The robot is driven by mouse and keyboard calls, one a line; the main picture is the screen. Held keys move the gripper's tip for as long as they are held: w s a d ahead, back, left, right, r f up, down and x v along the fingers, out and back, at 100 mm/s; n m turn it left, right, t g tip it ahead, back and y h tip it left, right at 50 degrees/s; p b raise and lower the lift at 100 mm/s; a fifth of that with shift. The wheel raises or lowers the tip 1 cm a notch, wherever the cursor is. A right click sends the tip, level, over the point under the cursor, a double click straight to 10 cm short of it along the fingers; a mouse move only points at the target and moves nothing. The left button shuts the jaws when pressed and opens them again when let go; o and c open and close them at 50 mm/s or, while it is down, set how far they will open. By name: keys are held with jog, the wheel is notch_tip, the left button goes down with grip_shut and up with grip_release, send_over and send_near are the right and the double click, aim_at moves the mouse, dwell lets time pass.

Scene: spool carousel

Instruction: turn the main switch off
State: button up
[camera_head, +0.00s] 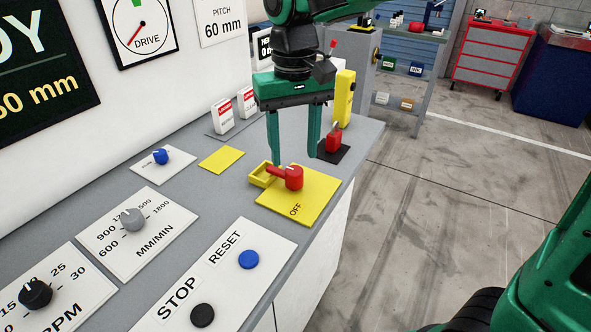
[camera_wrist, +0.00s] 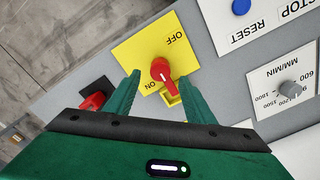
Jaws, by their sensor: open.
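The main switch is a red rotary handle (camera_head: 291,177) on a yellow plate (camera_head: 320,187) marked OFF on its near side. In the wrist view the red handle (camera_wrist: 160,69) points toward the ON end of the plate, away from the OFF mark. A small yellow bracket (camera_head: 260,181) stands at the handle's pointing end. My gripper (camera_head: 296,160) is open and points down over the switch, its fingers apart. In the wrist view the handle shows between the fingers of my gripper (camera_wrist: 158,72); whether either finger touches it I cannot tell.
A red switch (camera_head: 334,140) on a black plate is just behind the gripper. The blue RESET button (camera_head: 249,260), black STOP button (camera_head: 202,315) and grey MM/MIN knob (camera_head: 133,219) lie on the near panel. The counter edge drops to open floor at right.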

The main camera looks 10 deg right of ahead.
aim_at(295, 170)
notch_tip(295, 170, down, 7)
jog(key=shift+r, duration=0.15)
jog(key=shift+c, duration=0.7)
jog(key=c, duration=0.9)
